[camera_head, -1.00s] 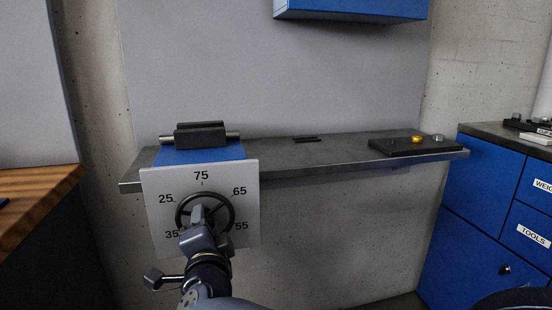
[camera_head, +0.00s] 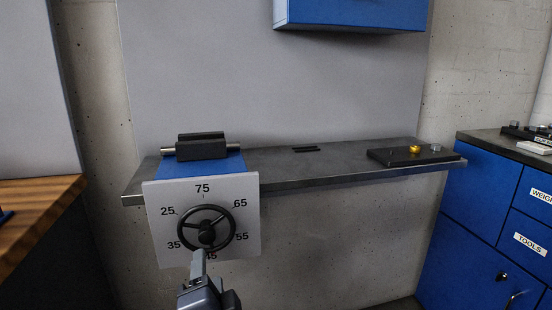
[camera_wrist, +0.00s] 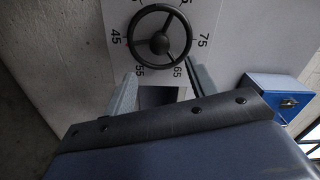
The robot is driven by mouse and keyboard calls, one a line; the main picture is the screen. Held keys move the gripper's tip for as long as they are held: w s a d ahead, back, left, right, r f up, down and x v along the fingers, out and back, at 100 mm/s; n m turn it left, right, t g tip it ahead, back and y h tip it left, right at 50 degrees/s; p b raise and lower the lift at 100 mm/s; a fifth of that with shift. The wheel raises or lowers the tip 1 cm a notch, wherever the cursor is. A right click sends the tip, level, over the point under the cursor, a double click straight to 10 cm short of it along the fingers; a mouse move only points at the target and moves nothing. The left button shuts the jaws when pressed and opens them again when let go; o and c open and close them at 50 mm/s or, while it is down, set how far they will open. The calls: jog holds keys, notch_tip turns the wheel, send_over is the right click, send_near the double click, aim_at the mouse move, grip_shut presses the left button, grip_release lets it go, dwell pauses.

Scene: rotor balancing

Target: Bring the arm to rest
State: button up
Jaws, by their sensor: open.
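My gripper (camera_head: 198,268) is in front of the lower part of the white dial plate (camera_head: 160,240) in the head view, below the black handwheel (camera_head: 207,228). In the wrist view my gripper (camera_wrist: 158,88) has its two fingers apart with nothing between them. The handwheel (camera_wrist: 160,36) shows whole beyond the fingertips, apart from them. The dial plate (camera_wrist: 200,12) carries numbers such as 45, 55, 65 and 75. The rest of my arm is mostly out of the head view.
A grey shelf (camera_head: 280,170) bears a black block on a shaft (camera_head: 201,147), two dark strips (camera_head: 305,149) and a black tray (camera_head: 385,157) with a brass piece (camera_head: 415,149). Blue cabinets (camera_head: 475,210) stand right, a wooden bench (camera_head: 40,205) left. A blue box (camera_head: 350,13) hangs above.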

aim_at(207, 239)
jog(key=b+x, duration=0.3)
jog(key=x, duration=0.7)
jog(key=shift+w+d+f+b, duration=0.1)
jog(key=shift+w+f+b, duration=0.05)
jog(key=shift+w+b, duration=0.25)
jog(key=shift+s+r+n+p, duration=0.25)
jog(key=shift+r+n+p, duration=0.25)
jog(key=shift+p, duration=0.45)
jog(key=n+p, duration=0.3)
jog(key=n, duration=0.2)
jog(key=shift+f+n, duration=0.1)
jog(key=shift+n, duration=0.2)
jog(key=n+p, duration=0.4)
jog(key=n, duration=0.2)
jog(key=shift+p, duration=0.35)
jog(key=n+p, duration=0.4)
jog(key=n, duration=0.3)
jog(key=shift+p, duration=0.4)
jog(key=n+p, duration=0.2)
jog(key=n, duration=0.1)
jog(key=shift+f, duration=0.15)
jog(key=shift+f, duration=0.1)
